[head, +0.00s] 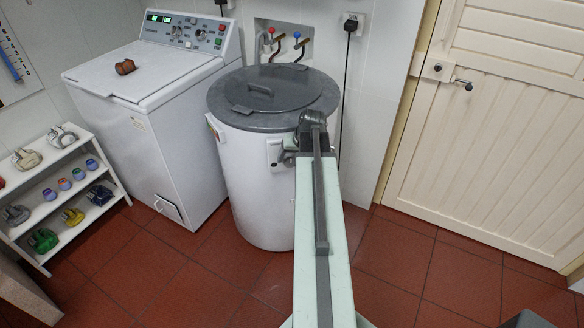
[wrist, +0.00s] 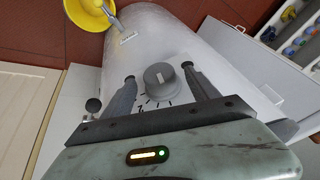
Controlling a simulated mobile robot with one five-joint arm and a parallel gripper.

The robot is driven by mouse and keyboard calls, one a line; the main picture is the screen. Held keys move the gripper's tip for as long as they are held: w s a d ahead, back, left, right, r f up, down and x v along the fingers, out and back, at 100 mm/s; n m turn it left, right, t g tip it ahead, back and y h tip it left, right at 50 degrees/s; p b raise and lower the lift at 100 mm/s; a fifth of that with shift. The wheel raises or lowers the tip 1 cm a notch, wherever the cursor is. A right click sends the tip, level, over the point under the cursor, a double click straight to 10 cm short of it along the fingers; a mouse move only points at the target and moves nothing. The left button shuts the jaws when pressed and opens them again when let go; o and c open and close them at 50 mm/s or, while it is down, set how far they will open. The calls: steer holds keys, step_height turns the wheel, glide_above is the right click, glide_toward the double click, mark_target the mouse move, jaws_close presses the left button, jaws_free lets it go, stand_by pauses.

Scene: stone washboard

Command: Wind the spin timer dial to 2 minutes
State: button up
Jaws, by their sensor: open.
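The spin timer dial (wrist: 160,77) is a round grey knob with a pale pointer bar, on the white side of a drum-shaped spinner (wrist: 150,35). Dark tick marks lie on the panel beside it; their numbers are too small to read. My gripper (wrist: 158,72) is open, with one finger on each side of the dial and a visible gap to it. In the head view, the spinner (head: 250,190) stands in the middle under a grey lid (head: 265,97). My arm reaches its right side there; the gripper (head: 288,150) is partly hidden and the dial is not clear.
A white washing machine (head: 150,80) with a brown object (head: 125,67) on top stands left of the spinner. A yellow bowl (wrist: 90,12) is near the spinner. Red floor is clear before the cream door (head: 500,140).

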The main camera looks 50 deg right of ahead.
steer(key=shift+b+x, duration=0.4)
steer(key=shift+x, duration=0.65)
steer(key=shift+r, duration=0.1)
steer(key=shift+s, duration=0.1)
steer(key=c, duration=1.4)
steer(key=shift+o, duration=0.2)
